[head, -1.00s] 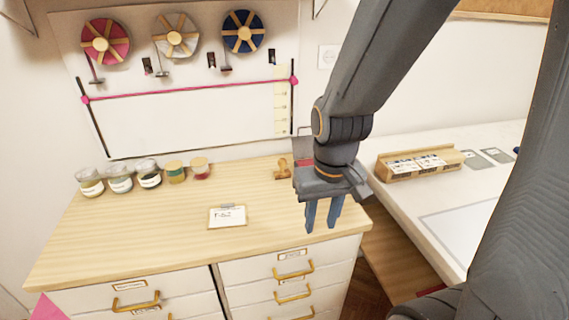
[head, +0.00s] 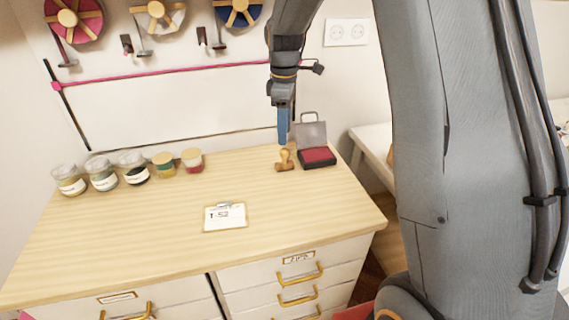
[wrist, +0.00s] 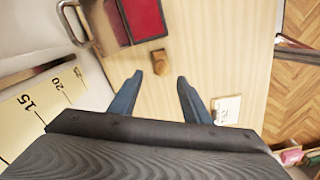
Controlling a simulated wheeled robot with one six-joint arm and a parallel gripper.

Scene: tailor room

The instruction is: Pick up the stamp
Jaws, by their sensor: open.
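The stamp (head: 285,160) has a wooden base and a rounded handle and stands upright on the wooden cabinet top, at the back right. In the wrist view the stamp (wrist: 160,62) lies just beyond the gap between my fingertips. My gripper (head: 284,140) points down above the stamp in the head view, its tips close to the handle. In the wrist view my gripper (wrist: 158,78) is open with its two blue fingers apart and nothing between them. I cannot tell the exact height of the tips over the stamp.
An open ink pad box (head: 318,157) with a red pad stands right beside the stamp, its lid raised. Several jars (head: 132,170) line the back left. A labelled card (head: 225,216) lies mid-top. The wall is close behind; the front of the top is clear.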

